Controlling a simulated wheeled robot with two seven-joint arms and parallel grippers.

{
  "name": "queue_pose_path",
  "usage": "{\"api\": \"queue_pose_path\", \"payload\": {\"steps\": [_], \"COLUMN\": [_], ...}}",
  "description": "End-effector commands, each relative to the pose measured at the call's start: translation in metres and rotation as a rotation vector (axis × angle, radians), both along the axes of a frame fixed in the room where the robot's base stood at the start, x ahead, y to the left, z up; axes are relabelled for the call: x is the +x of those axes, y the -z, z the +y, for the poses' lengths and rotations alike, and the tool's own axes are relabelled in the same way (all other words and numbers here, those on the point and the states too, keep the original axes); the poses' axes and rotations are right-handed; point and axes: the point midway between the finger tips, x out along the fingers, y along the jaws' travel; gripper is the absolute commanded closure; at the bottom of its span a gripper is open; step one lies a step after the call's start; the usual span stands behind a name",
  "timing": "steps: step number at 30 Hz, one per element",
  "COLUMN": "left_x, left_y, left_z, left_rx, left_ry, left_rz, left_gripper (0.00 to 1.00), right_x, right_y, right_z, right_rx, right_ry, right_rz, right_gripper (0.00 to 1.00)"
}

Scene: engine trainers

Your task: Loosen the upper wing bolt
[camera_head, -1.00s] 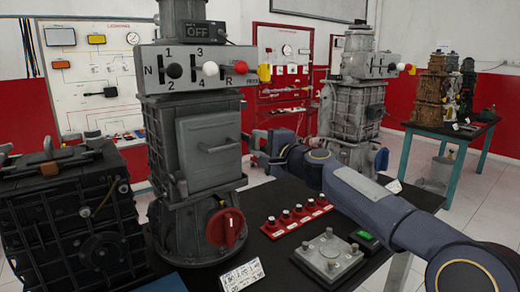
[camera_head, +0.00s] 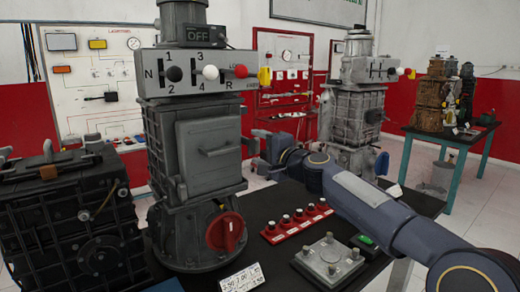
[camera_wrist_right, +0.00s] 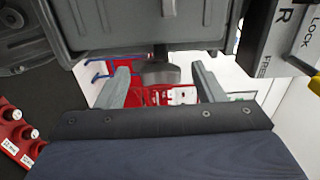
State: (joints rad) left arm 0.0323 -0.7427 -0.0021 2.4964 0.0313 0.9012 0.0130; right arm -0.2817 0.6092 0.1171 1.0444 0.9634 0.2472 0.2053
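The grey gearbox trainer (camera_head: 195,150) stands upright on the black-topped table. In the right wrist view, a dark grey knob-like part (camera_wrist_right: 160,73), which looks like the upper wing bolt, sticks out from the grey housing (camera_wrist_right: 135,25). My right gripper (camera_wrist_right: 163,85) is open, with one finger on each side of this part and visible gaps to both. In the head view my right gripper (camera_head: 260,150) is at the right side of the housing; the bolt cannot be made out there. My left gripper is out of view.
A red strip with several knobs (camera_head: 297,221) and a metal plate with studs (camera_head: 330,260) lie below my right arm. A red rotary knob (camera_head: 226,232) is low on the trainer. A black gearbox (camera_head: 70,225) stands at left. The shift panel (camera_wrist_right: 285,40) is close by in the wrist view.

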Motion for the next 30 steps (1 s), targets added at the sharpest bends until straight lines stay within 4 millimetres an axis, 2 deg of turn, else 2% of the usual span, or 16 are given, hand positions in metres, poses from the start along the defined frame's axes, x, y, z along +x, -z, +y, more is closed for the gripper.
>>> {"api": "queue_pose_path", "payload": {"steps": [8, 21, 30], "left_x": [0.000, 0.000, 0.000], "left_y": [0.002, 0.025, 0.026], "left_z": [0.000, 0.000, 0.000], "left_rx": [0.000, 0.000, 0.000], "left_ry": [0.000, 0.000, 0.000], "left_rz": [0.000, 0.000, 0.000], "left_gripper": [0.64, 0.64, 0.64], "right_x": [-0.002, -0.055, -0.063], "right_y": [0.000, 0.001, 0.000], "right_z": [-0.002, -0.041, -0.046], "right_rx": [0.002, 0.001, 0.001], "right_ry": [0.001, 0.001, 0.000], "right_rz": [0.000, 0.000, 0.001], "right_gripper": [0.38, 0.38, 0.38]}}
